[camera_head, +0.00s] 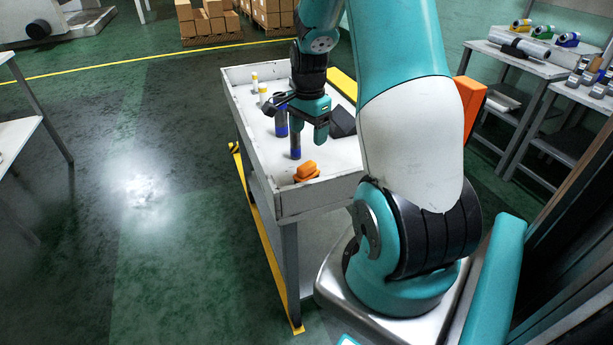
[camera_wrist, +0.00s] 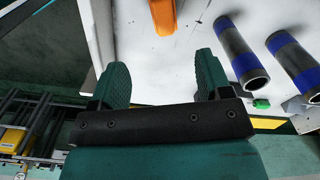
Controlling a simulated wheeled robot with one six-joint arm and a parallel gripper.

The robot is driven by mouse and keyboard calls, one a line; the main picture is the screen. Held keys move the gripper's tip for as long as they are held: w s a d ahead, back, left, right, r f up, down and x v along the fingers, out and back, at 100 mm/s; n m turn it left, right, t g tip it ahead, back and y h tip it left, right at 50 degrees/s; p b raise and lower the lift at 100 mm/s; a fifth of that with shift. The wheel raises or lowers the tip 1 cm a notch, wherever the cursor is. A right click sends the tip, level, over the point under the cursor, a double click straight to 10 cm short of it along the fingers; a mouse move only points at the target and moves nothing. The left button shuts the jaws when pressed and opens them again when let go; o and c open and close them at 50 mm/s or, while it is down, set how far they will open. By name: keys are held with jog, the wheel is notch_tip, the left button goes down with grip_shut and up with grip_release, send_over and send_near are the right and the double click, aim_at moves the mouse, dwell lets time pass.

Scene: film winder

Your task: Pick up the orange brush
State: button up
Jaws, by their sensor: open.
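The orange brush (camera_head: 307,171) lies in the near corner of the white tray-topped cart (camera_head: 303,203). In the wrist view part of the orange brush (camera_wrist: 163,15) shows at the top edge, cut off by the frame, beyond the fingertips and between their lines. My gripper (camera_head: 308,122) is above the cart, farther back than the brush. In the wrist view my gripper (camera_wrist: 160,75) has its two teal fingers wide apart with nothing between them.
Two dark cylinders with blue bands (camera_wrist: 240,58) (camera_wrist: 295,65) stand or lie near the brush. White bottles with yellow caps (camera_head: 263,95) stand farther back on the cart. A dark block (camera_head: 343,121) is at its right side. The cart has raised edges.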

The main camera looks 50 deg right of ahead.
aim_at(307, 173)
notch_tip(307, 173, down, 10)
jog(key=shift+a+r, duration=0.1)
jog(key=shift+r, duration=0.1)
jog(key=f, duration=0.4)
jog(key=shift+w+f, duration=0.3)
jog(key=shift+f, duration=0.1)
jog(key=c, duration=1.1)
jog(key=shift+r, duration=0.15)
notch_tip(307, 173, up, 20)
jog(key=shift+f+p, duration=0.1)
jog(key=shift+p, duration=0.3)
